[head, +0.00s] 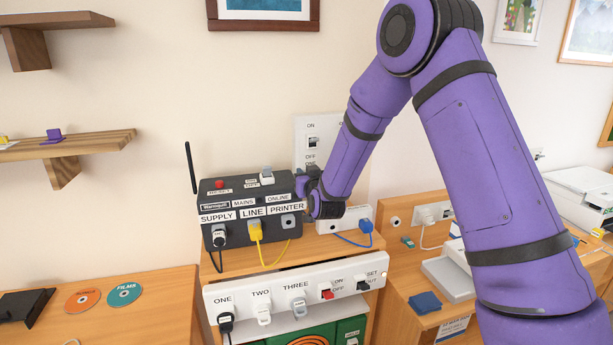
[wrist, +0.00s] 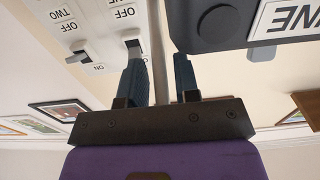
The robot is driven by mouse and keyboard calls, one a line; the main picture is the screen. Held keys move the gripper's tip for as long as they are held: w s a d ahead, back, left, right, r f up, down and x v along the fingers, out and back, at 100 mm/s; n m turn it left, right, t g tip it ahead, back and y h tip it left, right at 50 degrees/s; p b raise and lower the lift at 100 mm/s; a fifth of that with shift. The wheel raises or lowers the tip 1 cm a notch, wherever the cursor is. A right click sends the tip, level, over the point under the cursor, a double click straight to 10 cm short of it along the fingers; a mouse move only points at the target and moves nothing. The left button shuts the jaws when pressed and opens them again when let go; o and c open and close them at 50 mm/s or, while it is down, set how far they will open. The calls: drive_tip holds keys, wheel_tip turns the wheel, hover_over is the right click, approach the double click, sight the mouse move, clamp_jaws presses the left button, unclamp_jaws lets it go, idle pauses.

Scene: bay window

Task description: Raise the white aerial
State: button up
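The black box (head: 243,232) labelled SUPPLY, LINE and PRINTER stands on the wooden shelf; its edge also shows in the wrist view (wrist: 215,35). A black aerial (head: 190,167) stands at its left, nearly upright. I cannot make out a white aerial in the head view; my arm covers the box's right end. In the wrist view a thin pale strip (wrist: 158,60), possibly the white aerial, runs between my fingers. My gripper (wrist: 160,78) is open, with a gap between its dark blue fingers and the strip in that gap. I cannot tell whether they touch it.
A white wall switch plate (head: 310,130) is close behind my gripper. Yellow (head: 261,248) and black cables hang from the box's front. A white socket panel (head: 285,300) is below. A white unit with a blue plug (head: 366,226) stands to the right.

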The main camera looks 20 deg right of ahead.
clamp_jaws()
drive_tip(key=shift+w+r+g, duration=0.5)
drive_tip(key=shift+r+g, duration=0.2)
drive_tip(key=shift+w+r+g, duration=0.45)
drive_tip(key=shift+r+g, duration=0.25)
drive_tip(key=w+r+g, duration=0.1)
drive_tip(key=g, duration=0.1)
drive_tip(key=w+r+g, duration=0.1)
drive_tip(key=w, duration=0.1)
drive_tip(key=shift+w+a+r+g, duration=0.2)
drive_tip(key=shift+r+g, duration=0.1)
drive_tip(key=shift+g, duration=0.1)
drive_tip(key=w+g, duration=0.1)
drive_tip(key=w+r+g, duration=0.1)
drive_tip(key=shift+w+d+g, duration=0.15)
drive_tip(key=shift+w+g, duration=0.15)
drive_tip(key=shift+w, duration=0.05)
drive_tip(key=shift+w+r+g, duration=0.15)
drive_tip(key=shift+w+g, duration=0.75)
drive_tip(key=shift+w, duration=0.1)
